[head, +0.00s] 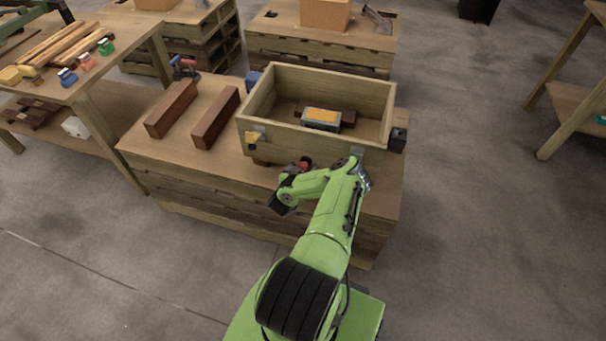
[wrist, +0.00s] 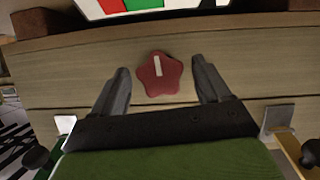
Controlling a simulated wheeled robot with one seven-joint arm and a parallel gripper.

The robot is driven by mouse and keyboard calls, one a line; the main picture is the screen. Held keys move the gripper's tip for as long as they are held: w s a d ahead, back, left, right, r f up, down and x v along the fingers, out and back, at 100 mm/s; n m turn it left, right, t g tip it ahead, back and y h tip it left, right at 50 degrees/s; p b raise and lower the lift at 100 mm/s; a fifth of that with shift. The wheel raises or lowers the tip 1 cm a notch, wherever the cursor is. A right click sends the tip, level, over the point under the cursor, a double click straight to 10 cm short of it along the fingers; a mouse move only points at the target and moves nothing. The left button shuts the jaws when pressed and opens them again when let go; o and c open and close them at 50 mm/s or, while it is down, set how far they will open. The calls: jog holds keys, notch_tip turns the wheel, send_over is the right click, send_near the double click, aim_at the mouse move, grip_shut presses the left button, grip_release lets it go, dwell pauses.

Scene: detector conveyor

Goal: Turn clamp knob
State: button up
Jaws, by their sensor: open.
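The clamp knob (wrist: 153,82) is a dark red, lobed knob with a white mark, set against a wooden wall in the wrist view. A small red part that looks like it (head: 306,162) shows at the front of the wooden box (head: 262,144) in the head view, partly hidden by my arm. My gripper (wrist: 160,66) is open in the wrist view, with one dark finger on each side of the knob. Gaps show between both fingers and the knob. Its fingertips are not clear in the head view.
The box stands on a wooden stand (head: 190,165) and holds a grey block with an orange top (head: 321,116). Two brown beams (head: 172,108) (head: 215,117) lie left of it. A yellow bracket (head: 256,137) is on the box front. A panel with red and green patches (wrist: 140,5) borders the wrist view.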

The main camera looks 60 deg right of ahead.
jog(key=shift+w+d+f, duration=0.1)
jog(key=shift+d+f, duration=0.15)
jog(key=shift+d, duration=0.35)
jog(key=c, duration=0.9)
jog(key=shift+c, duration=0.2)
jog(key=shift+t, duration=0.3)
